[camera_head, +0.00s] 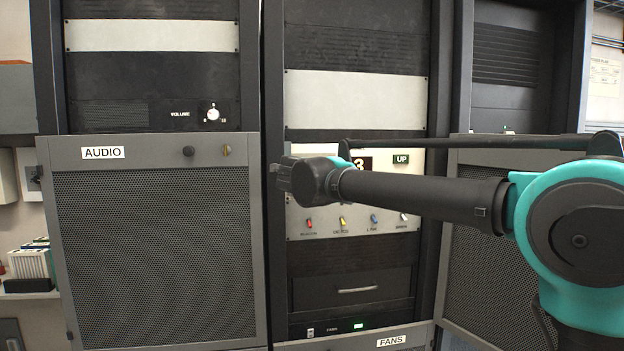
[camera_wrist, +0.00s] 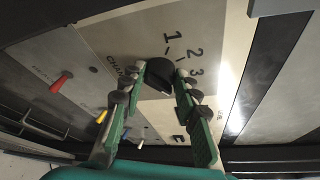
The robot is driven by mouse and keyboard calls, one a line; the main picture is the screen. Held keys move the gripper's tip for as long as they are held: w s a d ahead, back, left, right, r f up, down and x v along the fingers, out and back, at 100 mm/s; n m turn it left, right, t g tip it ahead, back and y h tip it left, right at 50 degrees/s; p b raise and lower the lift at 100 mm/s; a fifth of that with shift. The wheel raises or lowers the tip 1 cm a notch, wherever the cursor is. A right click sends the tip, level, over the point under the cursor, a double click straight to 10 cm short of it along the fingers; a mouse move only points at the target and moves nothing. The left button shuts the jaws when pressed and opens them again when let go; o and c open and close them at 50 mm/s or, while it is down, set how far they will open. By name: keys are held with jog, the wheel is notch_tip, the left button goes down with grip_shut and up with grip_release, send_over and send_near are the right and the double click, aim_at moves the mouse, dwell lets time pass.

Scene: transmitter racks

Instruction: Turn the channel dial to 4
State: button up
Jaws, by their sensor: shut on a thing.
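The channel dial (camera_wrist: 160,72) is a dark knob on a pale panel in the wrist view. The printed numbers 1, 2 and 3 show beside it, and part of the word CHANNEL. My gripper (camera_wrist: 162,76) has its two green fingers with dark pads on either side of the dial, shut on it. The dial's pointer cannot be made out. In the head view, my arm hides the dial and my gripper's fingers. A small display (camera_head: 360,163) there shows a 3, partly covered by my arm.
Several coloured toggle switches line the panel below my arm, among them a red one (camera_head: 309,224), a yellow one (camera_head: 342,222) and a blue one (camera_head: 374,219). An AUDIO rack (camera_head: 150,250) with a volume knob (camera_head: 212,114) stands left.

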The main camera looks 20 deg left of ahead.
jog(key=shift+m, duration=0.4)
jog(key=o, duration=1.2)
jog(key=shift+c, duration=0.2)
jog(key=v, duration=1.2)
jog(key=shift+r, duration=0.15)
jog(key=shift+w+d, duration=0.1)
jog(key=shift+d, duration=0.05)
